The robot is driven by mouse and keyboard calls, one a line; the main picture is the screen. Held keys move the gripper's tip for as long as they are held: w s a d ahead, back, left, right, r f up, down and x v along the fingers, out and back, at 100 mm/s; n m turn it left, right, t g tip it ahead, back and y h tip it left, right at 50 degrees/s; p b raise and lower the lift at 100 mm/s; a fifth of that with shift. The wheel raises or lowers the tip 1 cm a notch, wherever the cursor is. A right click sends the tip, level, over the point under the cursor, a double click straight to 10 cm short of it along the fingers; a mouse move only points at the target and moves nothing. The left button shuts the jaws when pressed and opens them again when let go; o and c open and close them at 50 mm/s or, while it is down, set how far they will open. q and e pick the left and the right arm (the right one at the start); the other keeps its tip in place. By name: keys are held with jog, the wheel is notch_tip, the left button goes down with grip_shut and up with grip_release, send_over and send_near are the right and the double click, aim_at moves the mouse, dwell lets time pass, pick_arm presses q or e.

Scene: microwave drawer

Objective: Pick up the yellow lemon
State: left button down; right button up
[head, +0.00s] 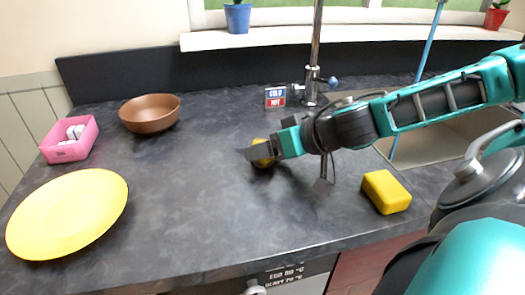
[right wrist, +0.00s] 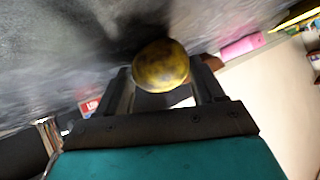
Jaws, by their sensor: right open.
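The yellow lemon (head: 262,161) is on the dark countertop in the head view, partly hidden by my right gripper (head: 263,152). In the right wrist view the lemon (right wrist: 160,66), yellow with dark patches, sits at the fingertips, between the two fingers of my right gripper (right wrist: 163,80). The fingers are apart, one on each side of it. I cannot tell whether either finger touches it. My left gripper is in neither view.
A yellow sponge-like block (head: 386,192) lies below my right arm, near the sink (head: 440,128). A brown bowl (head: 149,112), a pink bin (head: 70,140) and a yellow plate (head: 67,213) stand at left. A faucet (head: 314,60) rises behind. The middle counter is clear.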

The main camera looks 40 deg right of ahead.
jog(key=shift+c, duration=0.2)
jog(key=c, duration=0.7)
jog(key=shift+r, duration=0.1)
